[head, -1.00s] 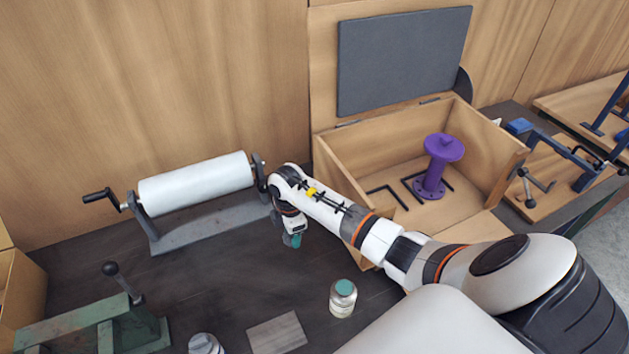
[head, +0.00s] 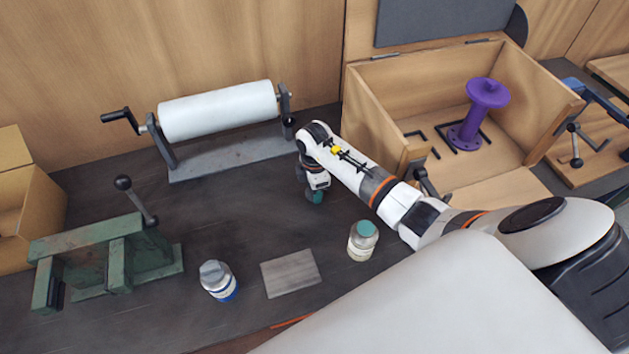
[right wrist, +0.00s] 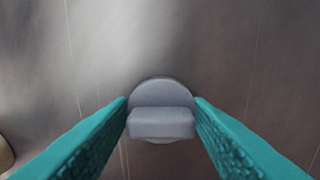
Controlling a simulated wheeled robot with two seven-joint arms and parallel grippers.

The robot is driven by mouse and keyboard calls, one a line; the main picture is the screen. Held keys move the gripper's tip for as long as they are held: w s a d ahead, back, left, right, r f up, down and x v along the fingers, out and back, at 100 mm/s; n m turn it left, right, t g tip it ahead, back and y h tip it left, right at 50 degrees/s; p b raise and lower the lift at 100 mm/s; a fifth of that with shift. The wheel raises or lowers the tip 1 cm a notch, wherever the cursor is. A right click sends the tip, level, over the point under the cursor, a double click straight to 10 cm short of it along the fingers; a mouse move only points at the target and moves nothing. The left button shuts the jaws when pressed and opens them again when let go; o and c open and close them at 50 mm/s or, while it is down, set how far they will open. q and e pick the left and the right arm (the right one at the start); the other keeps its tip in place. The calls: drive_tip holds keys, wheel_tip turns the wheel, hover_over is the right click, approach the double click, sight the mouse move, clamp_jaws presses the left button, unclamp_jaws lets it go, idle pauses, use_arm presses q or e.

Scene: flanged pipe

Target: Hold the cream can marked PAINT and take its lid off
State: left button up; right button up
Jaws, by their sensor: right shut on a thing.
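A small pale, cream-looking can (head: 361,247) with a flat teal top stands upright on the dark bench in the head view. I cannot read any marking on it, nor tell whether the teal is a cover or its contents. My right gripper (head: 315,196) is apart from it, behind and to its left. In the right wrist view its teal fingers are shut on a grey round lid (right wrist: 161,122) by the raised bar across it. The lid does not show clearly in the head view. My left gripper is not in view.
A grey-topped jar (head: 218,281) with a blue band and a flat grey plate (head: 290,273) are left of the can. A green vise (head: 105,255), white roll (head: 218,110) and open wooden box (head: 385,130) with a purple spool (head: 470,130) surround the clear bench middle.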

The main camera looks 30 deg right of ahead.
drive_tip(key=o, duration=1.1)
wheel_tip(320, 180, up, 8)
drive_tip(key=p, duration=0.6)
drive_tip(key=shift+f+p, duration=0.25)
drive_tip(key=shift+p, duration=0.15)
drive_tip(key=shift+w+r, duration=0.1)
drive_tip(key=shift+r, duration=2.25)
